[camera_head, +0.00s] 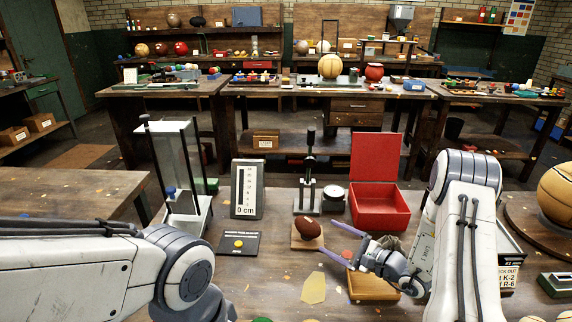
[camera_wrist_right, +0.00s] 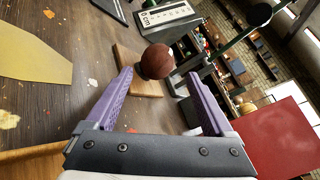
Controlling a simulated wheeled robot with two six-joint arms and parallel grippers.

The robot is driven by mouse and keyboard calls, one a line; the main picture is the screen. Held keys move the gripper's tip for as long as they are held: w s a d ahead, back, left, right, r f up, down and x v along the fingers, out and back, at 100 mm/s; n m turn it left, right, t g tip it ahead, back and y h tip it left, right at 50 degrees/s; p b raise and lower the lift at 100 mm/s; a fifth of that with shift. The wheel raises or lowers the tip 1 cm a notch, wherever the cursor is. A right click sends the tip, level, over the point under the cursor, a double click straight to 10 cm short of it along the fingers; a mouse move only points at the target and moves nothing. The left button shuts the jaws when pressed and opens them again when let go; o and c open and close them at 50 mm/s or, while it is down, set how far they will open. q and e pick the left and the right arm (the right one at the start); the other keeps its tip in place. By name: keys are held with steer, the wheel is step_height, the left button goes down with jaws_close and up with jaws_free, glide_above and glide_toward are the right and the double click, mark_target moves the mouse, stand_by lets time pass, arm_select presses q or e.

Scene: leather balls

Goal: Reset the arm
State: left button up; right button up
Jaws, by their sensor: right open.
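My right gripper (camera_head: 337,240) reaches in from the right over the bench, with its two purple fingers spread and pointing left. The fingers also show wide apart in the right wrist view (camera_wrist_right: 160,76), with nothing gripped. A small dark brown ball (camera_head: 308,228) rests on a light wooden board (camera_head: 300,243) just beyond the fingertips. In the right wrist view the ball (camera_wrist_right: 157,61) appears between the fingertips, and I cannot tell whether it is touched. My left arm comes in from the left; its gripper is out of view.
An open red box (camera_head: 380,208) stands behind my right gripper. A 0 cm scale board (camera_head: 247,190), a glass-sided stand (camera_head: 180,165) and a black press (camera_head: 309,180) stand at the back. A wooden tray (camera_head: 372,290) lies under the right arm. A large ball (camera_head: 557,195) sits far right.

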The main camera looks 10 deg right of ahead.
mark_target(304, 224)
steer(key=p+x, duration=0.1)
steer(key=x, duration=0.9)
steer(key=shift+w+a, duration=0.1)
steer(key=shift+a, duration=0.1)
steer(key=shift+w+f, duration=0.1)
steer(key=shift+f, duration=0.25)
steer(key=shift+r, duration=0.25)
steer(key=shift+a, duration=0.1)
